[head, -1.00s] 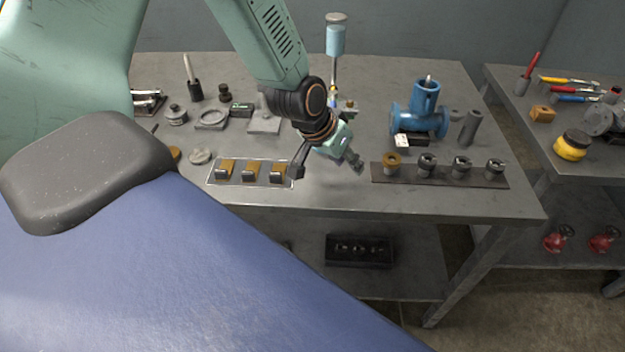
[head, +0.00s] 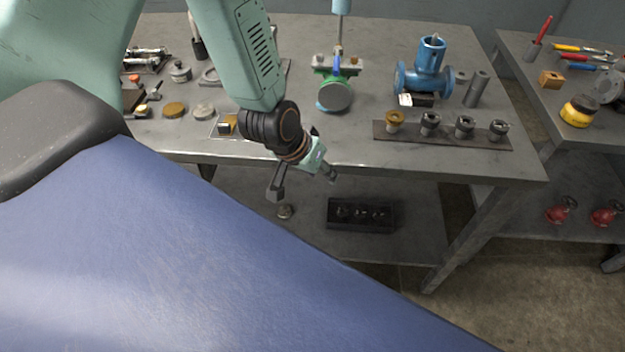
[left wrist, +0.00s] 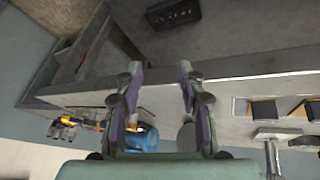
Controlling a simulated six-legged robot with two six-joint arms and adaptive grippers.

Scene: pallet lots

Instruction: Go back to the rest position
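My left gripper (head: 306,184) hangs in front of the near edge of the grey workbench (head: 440,162) in the head view, with its fingers pointing down and apart. In the left wrist view the two fingers of the left gripper (left wrist: 160,78) stand apart with nothing between them; the bench edge (left wrist: 240,82) lies beyond. My right gripper shows in neither view.
A rail (head: 480,141) with several dark holders and a blue valve body (head: 428,70) stand on the bench right of the gripper. A green part (head: 336,88) stands behind it. A black box (head: 360,214) sits on the lower shelf. A second bench (head: 560,120) is at the right.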

